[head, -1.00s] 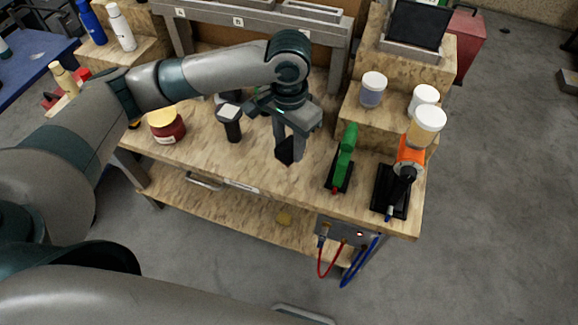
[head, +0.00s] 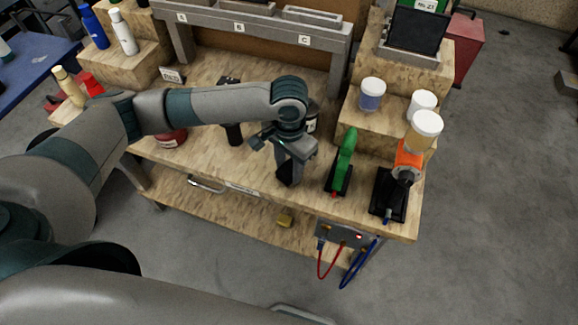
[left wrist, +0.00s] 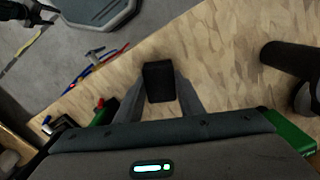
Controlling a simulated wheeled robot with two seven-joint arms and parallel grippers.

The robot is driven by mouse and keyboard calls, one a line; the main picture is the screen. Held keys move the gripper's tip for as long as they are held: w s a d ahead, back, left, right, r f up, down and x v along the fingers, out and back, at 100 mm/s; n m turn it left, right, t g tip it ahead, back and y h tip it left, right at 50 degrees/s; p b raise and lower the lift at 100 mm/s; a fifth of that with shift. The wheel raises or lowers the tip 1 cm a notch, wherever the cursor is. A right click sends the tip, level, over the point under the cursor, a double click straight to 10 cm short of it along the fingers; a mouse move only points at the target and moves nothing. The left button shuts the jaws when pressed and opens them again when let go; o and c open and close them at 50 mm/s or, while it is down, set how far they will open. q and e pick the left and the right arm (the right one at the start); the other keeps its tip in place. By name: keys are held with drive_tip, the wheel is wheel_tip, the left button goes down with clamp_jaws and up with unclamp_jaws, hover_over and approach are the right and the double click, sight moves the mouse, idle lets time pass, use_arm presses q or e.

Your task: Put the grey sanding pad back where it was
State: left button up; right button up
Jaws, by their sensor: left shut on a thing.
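My left gripper (head: 288,172) is over the front part of the wooden workbench (head: 215,165), left of the green tool. It is shut on a small dark block (head: 284,174), which looks nearly black and seems to be the sanding pad. In the left wrist view the dark block (left wrist: 158,80) sits between the two fingertips (left wrist: 160,88), with the bench's front edge just beyond it. I cannot tell whether the block touches the bench top.
A dark-handled tool (head: 234,134) and a red jar (head: 172,138) are at left. A raised rack (head: 270,30) labelled A, B, C stands behind.

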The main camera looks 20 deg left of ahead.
sight(289, 169)
use_arm(q)
drive_tip(key=shift+f, duration=0.35)
drive_tip(key=o, duration=1.1)
drive_tip(key=shift+f, duration=0.15)
drive_tip(key=shift+r, duration=0.8)
wheel_tip(289, 169, up, 11)
drive_tip(key=b, duration=0.2)
drive_tip(key=shift+f, duration=0.15)
